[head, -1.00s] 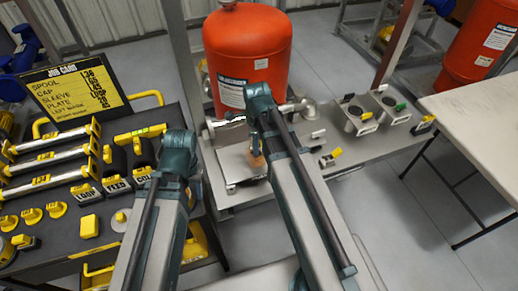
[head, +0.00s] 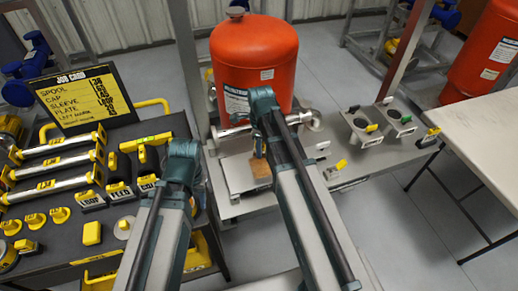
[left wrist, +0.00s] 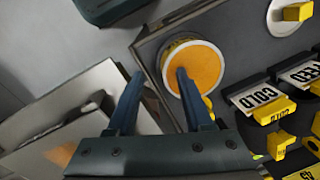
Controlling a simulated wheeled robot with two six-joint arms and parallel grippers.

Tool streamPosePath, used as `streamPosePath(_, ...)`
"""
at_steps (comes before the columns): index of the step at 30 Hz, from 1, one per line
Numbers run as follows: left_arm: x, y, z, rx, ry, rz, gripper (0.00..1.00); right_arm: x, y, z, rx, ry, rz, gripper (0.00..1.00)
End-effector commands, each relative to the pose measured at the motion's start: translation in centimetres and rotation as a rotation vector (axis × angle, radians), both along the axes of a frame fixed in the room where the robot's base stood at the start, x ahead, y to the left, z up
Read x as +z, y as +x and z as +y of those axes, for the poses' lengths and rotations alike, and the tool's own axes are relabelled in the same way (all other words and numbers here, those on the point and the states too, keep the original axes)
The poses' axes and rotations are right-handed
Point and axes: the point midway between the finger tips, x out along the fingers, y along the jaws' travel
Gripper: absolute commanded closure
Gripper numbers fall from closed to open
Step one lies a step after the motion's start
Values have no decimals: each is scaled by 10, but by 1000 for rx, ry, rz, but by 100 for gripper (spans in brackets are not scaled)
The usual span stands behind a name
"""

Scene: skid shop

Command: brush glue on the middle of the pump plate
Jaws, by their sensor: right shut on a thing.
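The pale pump plate (head: 238,176) lies flat on the skid in front of the red tank. A tan-orange patch (head: 260,169) shows on it, right under my right gripper (head: 259,151). That gripper is shut on what seems to be the brush, mostly hidden by the arm; I cannot tell whether its tip touches the plate. The plate and an orange patch (left wrist: 62,153) also show in the left wrist view. My left gripper (left wrist: 160,85) is open and empty, above a round pot of orange glue (left wrist: 198,68) at the bench edge. The pot is hidden in the head view.
The red tank (head: 254,60) stands behind the plate, with a silver pipe piece (head: 236,132) between them. Grey cup brackets (head: 362,125) sit to the right on the skid. The dark bench (head: 62,215) at left holds several parts and the job card (head: 80,97). A white table (head: 490,135) stands at right.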

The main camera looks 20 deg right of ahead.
Motion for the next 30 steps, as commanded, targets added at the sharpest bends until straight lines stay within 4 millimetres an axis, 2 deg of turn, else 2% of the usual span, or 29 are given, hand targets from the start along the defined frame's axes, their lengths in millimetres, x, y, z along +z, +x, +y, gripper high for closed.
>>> streamPosePath(4,1,-1,0,1,0,3,50,1,0,-9,-2,0,0,100)
streamPosePath(11,1,-1,0,1,0,1,50,1,-3,-9,0,0,1,100)
streamPosePath(22,-1,0,0,0,0,0,50,-1,-31,-10,-1,0,1,100)
streamPosePath(30,-1,0,0,0,-1,0,50,-1,-35,-10,0,0,1,100)
